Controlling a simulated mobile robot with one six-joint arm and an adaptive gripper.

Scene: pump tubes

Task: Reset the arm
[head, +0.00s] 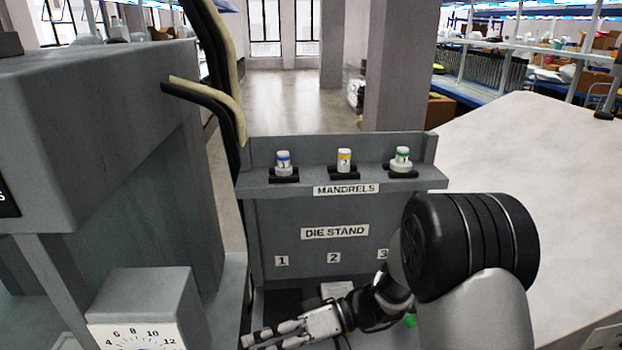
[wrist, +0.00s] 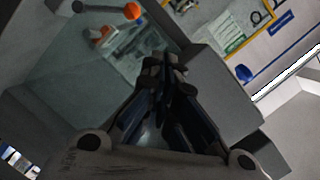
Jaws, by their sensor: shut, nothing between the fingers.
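My gripper (head: 275,335) is low in the head view, in front of the die stand, pointing left. It is shut and holds nothing. In the wrist view my gripper (wrist: 166,75) has its dark fingers together at the centre. My arm comes in from the lower right of the head view and hides part of the stand's right side.
The grey die stand (head: 300,232) has a mandrels shelf with blue (head: 283,161), yellow (head: 344,160) and green-banded (head: 402,158) mandrels. A grey machine (head: 100,130) and dial box (head: 150,300) stand left. A pale table (head: 550,200) is right. An orange knob (wrist: 132,11) shows in the wrist view.

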